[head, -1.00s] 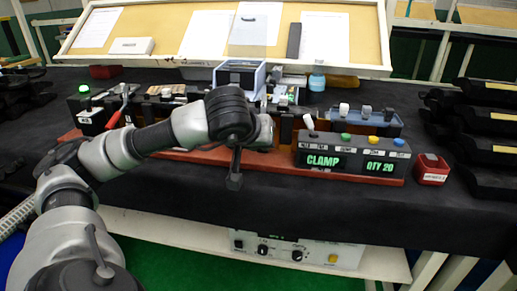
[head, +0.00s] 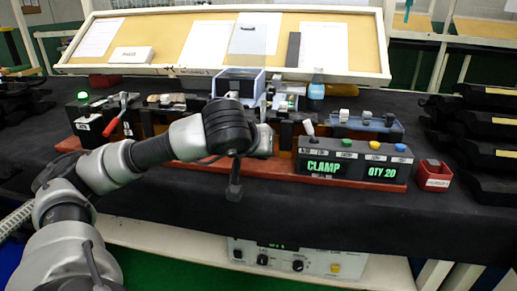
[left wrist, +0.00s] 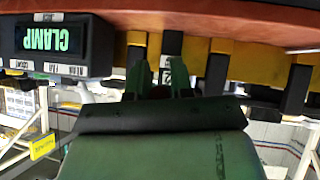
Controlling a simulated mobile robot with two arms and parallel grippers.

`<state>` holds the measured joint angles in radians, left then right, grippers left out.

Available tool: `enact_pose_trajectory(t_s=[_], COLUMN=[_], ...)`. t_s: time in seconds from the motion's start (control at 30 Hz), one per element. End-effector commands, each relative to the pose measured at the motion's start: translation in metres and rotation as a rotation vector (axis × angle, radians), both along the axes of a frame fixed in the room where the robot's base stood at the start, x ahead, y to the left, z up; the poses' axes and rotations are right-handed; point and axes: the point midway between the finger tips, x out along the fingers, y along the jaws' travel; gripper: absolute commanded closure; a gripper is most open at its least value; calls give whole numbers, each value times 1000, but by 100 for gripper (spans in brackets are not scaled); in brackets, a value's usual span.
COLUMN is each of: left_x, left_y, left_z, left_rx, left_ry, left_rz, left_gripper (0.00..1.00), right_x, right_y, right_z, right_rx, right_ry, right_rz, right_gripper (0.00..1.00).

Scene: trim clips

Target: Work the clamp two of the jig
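The jig is a long fixture on a red-brown base (head: 190,170) across the dark table. I cannot tell which clamp is number two; my left arm hides part of the jig's middle. The jig's panel (head: 353,177) reads "CLAMP" and "QTY 20"; it also shows upside down in the left wrist view (left wrist: 55,42). My left gripper (left wrist: 160,78) has its two fingers apart with nothing visible held, near the jig's black and yellow parts. My right gripper is not in view.
A small red bin (head: 433,175) sits right of the panel. Black stacked trays (head: 485,125) stand at the right. The table's front strip (head: 300,210) is clear.

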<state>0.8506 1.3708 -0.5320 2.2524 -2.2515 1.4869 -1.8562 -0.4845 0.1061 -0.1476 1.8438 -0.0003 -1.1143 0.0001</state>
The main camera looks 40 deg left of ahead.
Motion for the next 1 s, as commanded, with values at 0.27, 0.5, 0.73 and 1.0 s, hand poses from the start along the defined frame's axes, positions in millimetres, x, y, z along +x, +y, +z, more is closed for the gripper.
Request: enact_pose_trajectory(t_s=[0.27,0.5,0.73,1.0], left_x=[0,-6,-37,-70], left_y=[0,-2,-12,-24], left_z=[0,6,35,63], left_rx=[-1,-1,2,0], left_ry=[2,0,-3,-1], left_rz=[0,1,-1,-1], left_gripper=[57,57,57,57], right_x=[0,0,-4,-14], right_y=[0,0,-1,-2], right_z=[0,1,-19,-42], right_rx=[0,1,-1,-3], right_ry=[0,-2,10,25], right_rz=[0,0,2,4], right_gripper=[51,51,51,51])
